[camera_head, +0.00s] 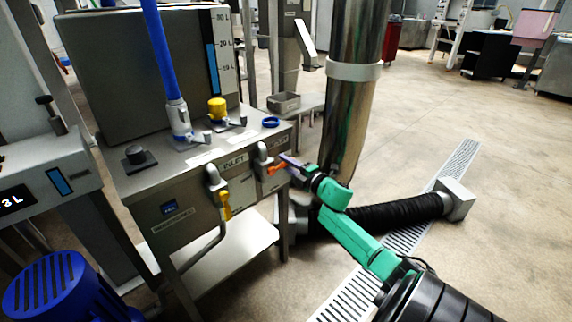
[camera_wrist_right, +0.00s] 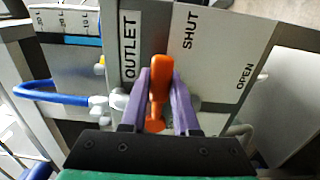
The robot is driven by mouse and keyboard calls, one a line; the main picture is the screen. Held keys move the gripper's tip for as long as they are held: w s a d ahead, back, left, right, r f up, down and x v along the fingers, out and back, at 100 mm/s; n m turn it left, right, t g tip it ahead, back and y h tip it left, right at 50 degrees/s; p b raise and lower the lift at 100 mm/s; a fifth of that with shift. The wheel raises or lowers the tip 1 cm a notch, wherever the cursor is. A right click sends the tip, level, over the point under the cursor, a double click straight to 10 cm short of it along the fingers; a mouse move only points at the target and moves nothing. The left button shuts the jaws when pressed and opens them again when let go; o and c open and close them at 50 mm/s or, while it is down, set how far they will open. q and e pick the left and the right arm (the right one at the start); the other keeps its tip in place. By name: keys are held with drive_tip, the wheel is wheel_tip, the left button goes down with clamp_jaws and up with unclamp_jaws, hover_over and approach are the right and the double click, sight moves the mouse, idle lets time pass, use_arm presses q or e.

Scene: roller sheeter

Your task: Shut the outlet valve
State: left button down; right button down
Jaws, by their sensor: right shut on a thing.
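The outlet valve's orange handle (camera_head: 276,169) is on the front of the steel machine, right of a similar valve with a yellow handle (camera_head: 225,206). In the right wrist view the orange handle (camera_wrist_right: 159,92) lies between the two purple fingers of my right gripper (camera_wrist_right: 160,95), which is shut on it. The OUTLET label (camera_wrist_right: 130,47) is just left of the handle there. The word SHUT (camera_wrist_right: 188,30) is up and to its right, and OPEN (camera_wrist_right: 245,76) is farther right. My right gripper (camera_head: 292,164) reaches it from the right in the head view. My left gripper is out of view.
A blue hose (camera_head: 161,50) rises from the machine top, beside a yellow knob (camera_head: 217,109) and a blue ring (camera_head: 271,122). A tall steel pipe (camera_head: 352,110) stands close behind my right arm. A black corrugated duct (camera_head: 395,214) runs along the floor near a drain grate (camera_head: 455,165).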

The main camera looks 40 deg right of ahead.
drive_tip(key=c, duration=0.7)
unclamp_jaws()
drive_tip(key=shift+o, duration=0.2)
drive_tip(key=shift+s, duration=0.55)
use_arm(q)
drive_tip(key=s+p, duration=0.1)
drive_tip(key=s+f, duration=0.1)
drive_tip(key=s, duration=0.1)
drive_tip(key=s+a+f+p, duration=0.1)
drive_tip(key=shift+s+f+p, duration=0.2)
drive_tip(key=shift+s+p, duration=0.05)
drive_tip(key=shift+p, duration=0.05)
use_arm(e)
drive_tip(key=s, duration=1.3)
drive_tip(key=shift+s+a, duration=0.15)
drive_tip(key=shift+s, duration=0.1)
